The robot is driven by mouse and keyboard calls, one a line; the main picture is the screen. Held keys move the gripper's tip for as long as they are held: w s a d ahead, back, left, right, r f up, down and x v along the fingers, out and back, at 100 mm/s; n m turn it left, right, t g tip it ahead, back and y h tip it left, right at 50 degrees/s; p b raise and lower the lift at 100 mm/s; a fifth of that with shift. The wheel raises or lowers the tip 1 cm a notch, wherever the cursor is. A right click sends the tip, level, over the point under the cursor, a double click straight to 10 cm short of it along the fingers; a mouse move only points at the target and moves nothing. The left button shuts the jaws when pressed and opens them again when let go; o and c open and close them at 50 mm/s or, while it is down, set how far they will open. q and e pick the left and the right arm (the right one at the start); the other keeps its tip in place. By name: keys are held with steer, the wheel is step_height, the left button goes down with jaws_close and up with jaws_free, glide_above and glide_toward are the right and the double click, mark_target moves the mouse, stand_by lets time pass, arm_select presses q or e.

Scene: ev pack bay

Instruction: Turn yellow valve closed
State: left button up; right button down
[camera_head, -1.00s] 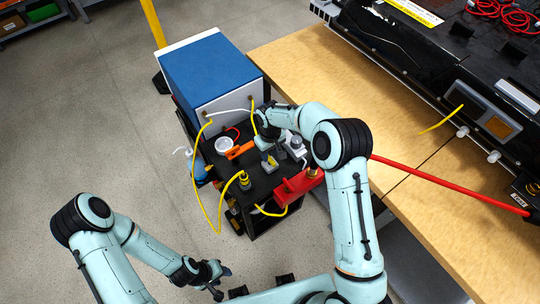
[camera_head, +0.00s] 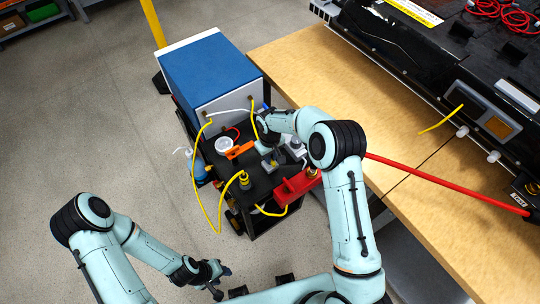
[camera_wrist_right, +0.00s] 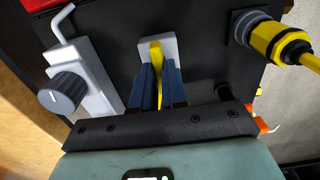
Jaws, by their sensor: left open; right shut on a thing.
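The yellow valve (camera_wrist_right: 156,52) is a narrow yellow handle on a pale grey plate (camera_wrist_right: 171,47), seen in the right wrist view. My right gripper (camera_wrist_right: 158,82) has its two dark blue fingers on either side of the handle, shut on it. The handle's lower part is partly hidden between the fingers. In the head view the right gripper reaches down over the cart's black top (camera_head: 262,184), and the valve is hard to make out there. My left gripper (camera_head: 219,282) is open and empty, low over the floor at the bottom.
A grey device with a dark knob (camera_wrist_right: 63,92) stands left of the valve, and a yellow cable connector (camera_wrist_right: 276,43) right of it. A blue box (camera_head: 210,72), an orange tool (camera_head: 240,150) and a red block (camera_head: 298,186) are close by. A wooden bench (camera_head: 340,90) lies right.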

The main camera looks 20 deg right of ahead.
arm_select(q)
steer(key=shift+s+f, duration=0.15)
steer(key=shift+f, duration=0.05)
arm_select(e)
steer(key=shift+m, duration=0.3)
steer(key=m+b, duration=0.1)
steer(key=m, duration=0.2)
steer(key=shift+m, duration=0.4)
steer(key=m+b, duration=0.1)
steer(key=m, duration=0.3)
steer(key=shift+m, duration=0.3)
steer(key=m, duration=0.4)
steer(key=shift+r, duration=0.1)
arm_select(q)
steer(key=shift+s+f, duration=0.6)
steer(key=shift+f, duration=0.25)
arm_select(e)
steer(key=m, duration=0.4)
steer(key=shift+m, duration=0.3)
arm_select(q)
steer(key=shift+p, duration=0.3)
arm_select(e)
steer(key=c, duration=1.2)
jaws_free()
steer(key=shift+o, duration=0.2)
